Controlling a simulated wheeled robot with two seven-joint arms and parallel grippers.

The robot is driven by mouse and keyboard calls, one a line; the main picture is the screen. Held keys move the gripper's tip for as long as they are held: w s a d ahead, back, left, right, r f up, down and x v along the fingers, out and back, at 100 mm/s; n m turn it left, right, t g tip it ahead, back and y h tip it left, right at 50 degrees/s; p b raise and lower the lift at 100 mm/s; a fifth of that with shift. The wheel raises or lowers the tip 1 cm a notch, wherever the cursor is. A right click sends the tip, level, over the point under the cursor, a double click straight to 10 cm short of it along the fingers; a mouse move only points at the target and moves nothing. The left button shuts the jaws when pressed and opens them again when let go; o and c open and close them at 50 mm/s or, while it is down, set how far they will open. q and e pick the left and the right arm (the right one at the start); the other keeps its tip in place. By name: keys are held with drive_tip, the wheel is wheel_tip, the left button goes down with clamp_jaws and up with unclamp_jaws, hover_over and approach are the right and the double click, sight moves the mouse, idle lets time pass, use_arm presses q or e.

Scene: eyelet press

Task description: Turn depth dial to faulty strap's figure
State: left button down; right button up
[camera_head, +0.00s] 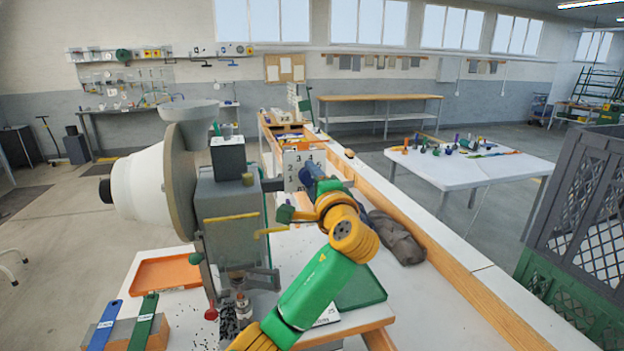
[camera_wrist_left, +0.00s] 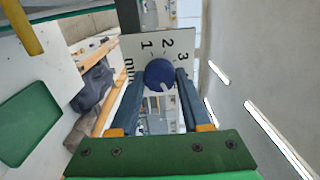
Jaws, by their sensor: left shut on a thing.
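The dark blue depth dial (camera_wrist_left: 159,72) sits on a white scale plate (camera_wrist_left: 133,47) marked 1, 2, 3 and mm. A pale mark shows on the dial's lower part in the wrist view; which figure it stands at I cannot tell. My left gripper (camera_wrist_left: 160,82) has a finger on each side of the dial and is shut on it. In the head view my left gripper (camera_head: 310,178) is at the plate (camera_head: 293,160), hiding the dial. A blue strap (camera_head: 104,326) and a green strap (camera_head: 145,319) lie at lower left, their labels too small to read.
The grey press (camera_head: 228,205) with its large white round housing (camera_head: 150,190) stands left of my arm. An orange tray (camera_head: 165,274) lies on the bench. A dark grey cloth bag (camera_head: 396,240) lies right of my wrist. A grey crate (camera_head: 580,190) stands far right.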

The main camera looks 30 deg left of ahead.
use_arm(q)
drive_tip(key=shift+c, duration=2)
unclamp_jaws()
drive_tip(key=shift+s+d+f+b, duration=0.1)
drive_tip(key=shift+d+f+b, duration=0.05)
drive_tip(key=shift+b, duration=0.15)
drive_tip(key=b+v, duration=0.3)
drive_tip(key=v, duration=0.3)
drive_tip(key=shift+s+d, duration=0.2)
drive_tip(key=shift+d, duration=0.05)
drive_tip(key=shift+a, duration=0.15)
